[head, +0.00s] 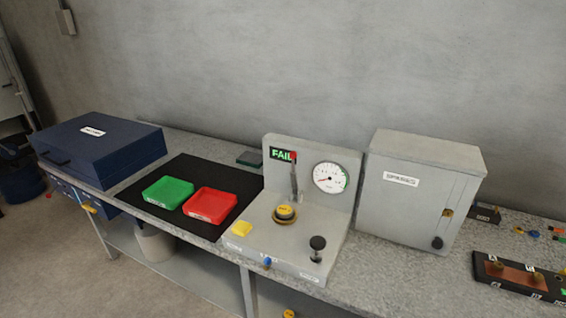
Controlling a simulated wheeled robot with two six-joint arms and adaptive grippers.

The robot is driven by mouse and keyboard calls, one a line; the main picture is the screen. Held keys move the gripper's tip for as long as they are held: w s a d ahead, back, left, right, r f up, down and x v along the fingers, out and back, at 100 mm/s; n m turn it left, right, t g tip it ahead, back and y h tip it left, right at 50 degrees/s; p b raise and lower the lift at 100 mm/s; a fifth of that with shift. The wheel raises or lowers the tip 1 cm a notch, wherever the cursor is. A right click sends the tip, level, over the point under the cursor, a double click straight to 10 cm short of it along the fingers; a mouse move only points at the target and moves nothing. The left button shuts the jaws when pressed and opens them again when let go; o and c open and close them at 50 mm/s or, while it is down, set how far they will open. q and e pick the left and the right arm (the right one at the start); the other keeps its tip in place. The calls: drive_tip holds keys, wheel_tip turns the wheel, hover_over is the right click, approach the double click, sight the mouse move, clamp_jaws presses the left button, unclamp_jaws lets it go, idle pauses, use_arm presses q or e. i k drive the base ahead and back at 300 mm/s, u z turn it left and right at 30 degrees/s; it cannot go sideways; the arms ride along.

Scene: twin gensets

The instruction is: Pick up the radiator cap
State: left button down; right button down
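A round cap with a yellow top, which looks like the radiator cap (286,211), sits on a brass ring on the base of a grey tester (335,228). The tester has a dial gauge (330,177), a display (282,154) reading FAIL, and an upright lever (294,178) with a red tip just behind the cap. A black knob (318,243) stands on the base to the right of the cap. Neither of my grippers is in view.
A green tray (168,191) and a red tray (210,204) lie on a black mat (150,205). A blue case (95,150) is at left. A grey cabinet (412,195) stands right of the tester. A dark board with brass posts (520,279) lies farther right.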

sight(284, 213)
drive_tip(key=k, duration=1.25)
drive_tip(key=u, duration=0.8)
drive_tip(key=i, duration=1.25)
drive_tip(key=z, duration=0.75)
drive_tip(key=i, duration=0.3)
drive_tip(key=z, duration=0.4)
